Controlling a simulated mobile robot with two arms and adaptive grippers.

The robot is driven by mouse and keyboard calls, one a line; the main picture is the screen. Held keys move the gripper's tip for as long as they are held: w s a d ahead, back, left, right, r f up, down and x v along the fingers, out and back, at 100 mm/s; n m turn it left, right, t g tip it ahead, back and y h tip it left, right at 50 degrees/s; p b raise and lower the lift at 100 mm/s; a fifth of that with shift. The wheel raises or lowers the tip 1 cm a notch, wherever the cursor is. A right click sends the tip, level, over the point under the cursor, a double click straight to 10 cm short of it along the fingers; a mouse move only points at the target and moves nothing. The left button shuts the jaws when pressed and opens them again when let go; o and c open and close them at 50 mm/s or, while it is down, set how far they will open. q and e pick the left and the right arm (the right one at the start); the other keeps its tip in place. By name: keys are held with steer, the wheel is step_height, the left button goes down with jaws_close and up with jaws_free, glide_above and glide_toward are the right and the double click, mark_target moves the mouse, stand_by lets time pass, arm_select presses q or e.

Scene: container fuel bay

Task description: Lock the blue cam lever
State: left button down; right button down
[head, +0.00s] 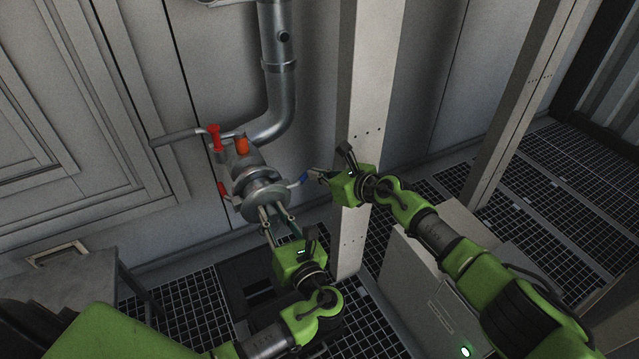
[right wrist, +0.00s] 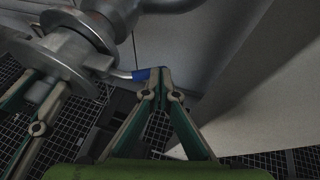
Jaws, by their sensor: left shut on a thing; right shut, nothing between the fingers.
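The blue cam lever (head: 303,178) sticks out to the right from the metal coupling (head: 262,190) on the pipe end. Its blue grip also shows in the right wrist view (right wrist: 146,74). My right gripper (head: 314,173) is shut and empty, its fingertips (right wrist: 160,72) at the outer end of the blue grip; I cannot tell whether they touch it. My left gripper (head: 275,212) is shut on the grey stub at the front of the coupling, seen in the right wrist view (right wrist: 40,92). A red lever (head: 223,190) lies on the coupling's left side.
A red handle (head: 214,136) and an orange part (head: 241,145) stand above the coupling. A white post (head: 362,110) rises close behind my right gripper. A grey table (head: 75,290) is at lower left, a pale cabinet (head: 430,290) at lower right. Grating covers the floor.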

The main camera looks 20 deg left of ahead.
steer(key=shift+w+a, duration=0.75)
steer(key=shift+a, duration=0.25)
steer(key=v, duration=1.2)
stand_by(0.5)
arm_select(q)
steer(key=c, duration=1.7)
jaws_free()
